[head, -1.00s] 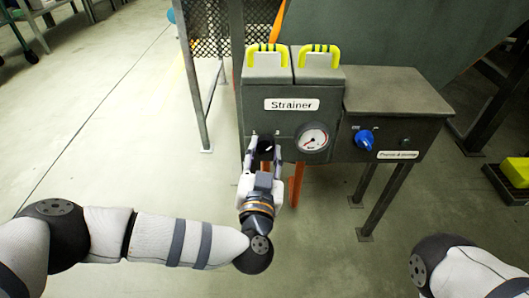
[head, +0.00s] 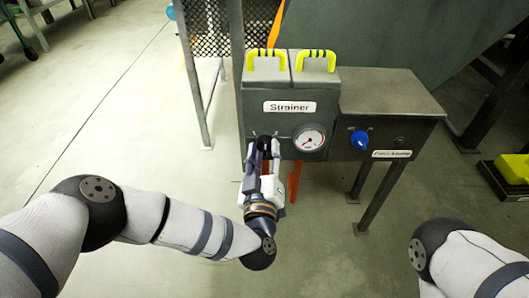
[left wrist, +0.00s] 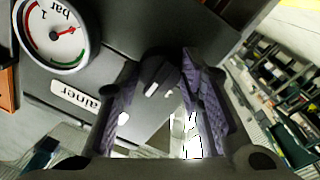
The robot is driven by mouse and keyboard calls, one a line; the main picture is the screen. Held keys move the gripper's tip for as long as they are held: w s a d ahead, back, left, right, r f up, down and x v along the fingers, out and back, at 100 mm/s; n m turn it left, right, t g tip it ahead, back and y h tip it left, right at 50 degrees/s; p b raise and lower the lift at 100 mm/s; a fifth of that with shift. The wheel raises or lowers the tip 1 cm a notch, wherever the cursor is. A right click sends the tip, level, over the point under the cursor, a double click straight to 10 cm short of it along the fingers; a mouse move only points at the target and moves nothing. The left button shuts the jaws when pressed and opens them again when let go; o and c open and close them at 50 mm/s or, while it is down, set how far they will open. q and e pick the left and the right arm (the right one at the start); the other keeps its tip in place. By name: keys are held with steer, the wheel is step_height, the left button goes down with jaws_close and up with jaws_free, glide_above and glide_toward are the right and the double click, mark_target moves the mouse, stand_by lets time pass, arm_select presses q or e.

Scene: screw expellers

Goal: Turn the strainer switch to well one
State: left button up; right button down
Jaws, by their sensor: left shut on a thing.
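The grey strainer box (head: 258,122) carries a white "Strainer" label, a round pressure gauge (head: 309,138) and two yellow handles on top. Its black switch (head: 264,141) is low on the front, left of the gauge, and mostly hidden by my left gripper (head: 264,150). In the left wrist view the black switch (left wrist: 160,74), with a white mark on it, is between the dark finger pads. My left gripper is shut on it. Which position the switch points to cannot be told. My right gripper is out of view; only part of that arm shows at the lower right.
A grey box with a blue knob (head: 359,140) joins the strainer box on the right. A metal frame with mesh (head: 206,30) stands at the left. A yellow object (head: 513,168) lies at the far right. The floor in front is clear.

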arm_select(q)
steer(key=n, duration=0.5)
steer(key=n+y+b, duration=0.1)
steer(key=n, duration=0.4)
steer(key=shift+d, duration=0.15)
stand_by(0.5)
steer(key=o, duration=1.2)
steer(key=s, duration=0.8)
steer(key=s+f, duration=0.1)
steer(key=s, duration=0.3)
